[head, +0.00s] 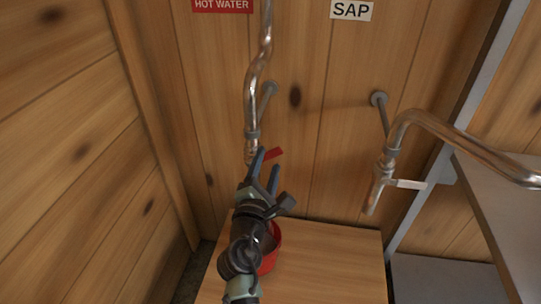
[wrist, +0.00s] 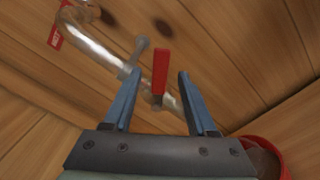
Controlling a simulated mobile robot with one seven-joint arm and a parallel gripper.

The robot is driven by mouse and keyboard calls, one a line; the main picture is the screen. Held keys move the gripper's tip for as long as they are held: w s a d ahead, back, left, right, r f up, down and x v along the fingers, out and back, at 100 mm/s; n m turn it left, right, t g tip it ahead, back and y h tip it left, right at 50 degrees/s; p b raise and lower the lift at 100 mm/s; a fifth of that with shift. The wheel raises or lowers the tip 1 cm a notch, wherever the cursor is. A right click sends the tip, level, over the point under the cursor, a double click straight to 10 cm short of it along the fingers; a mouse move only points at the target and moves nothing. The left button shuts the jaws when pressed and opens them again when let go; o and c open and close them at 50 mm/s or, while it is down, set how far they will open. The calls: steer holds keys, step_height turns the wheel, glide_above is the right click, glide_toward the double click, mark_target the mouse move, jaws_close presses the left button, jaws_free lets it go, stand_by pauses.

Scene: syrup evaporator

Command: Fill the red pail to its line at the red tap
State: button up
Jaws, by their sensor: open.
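My gripper (head: 267,170) is open, its two blue fingers pointing up toward the red tap. The tap's red lever handle (head: 272,154) sticks out to the right of the pipe's lower end. In the wrist view the red lever (wrist: 160,70) shows between the open fingers (wrist: 159,82); I cannot tell whether either finger touches it. The red pail (head: 271,262) stands on the wooden bench below the tap, partly hidden by my arm. Its rim and brownish inside show at the lower right of the wrist view (wrist: 287,160). Its line and fill level cannot be made out.
A hot water sign (head: 222,5) hangs at the left of the red tap's pipe. A second tap with a pale lever (head: 405,184) stands right, by a SAP sign (head: 351,10). The wooden bench (head: 330,265) is clear right of the pail. A grey metal frame is at the right.

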mark_target(270, 156)
steer(key=shift+b+x, duration=0.35)
steer(key=shift+x, duration=1.55)
jaws_close()
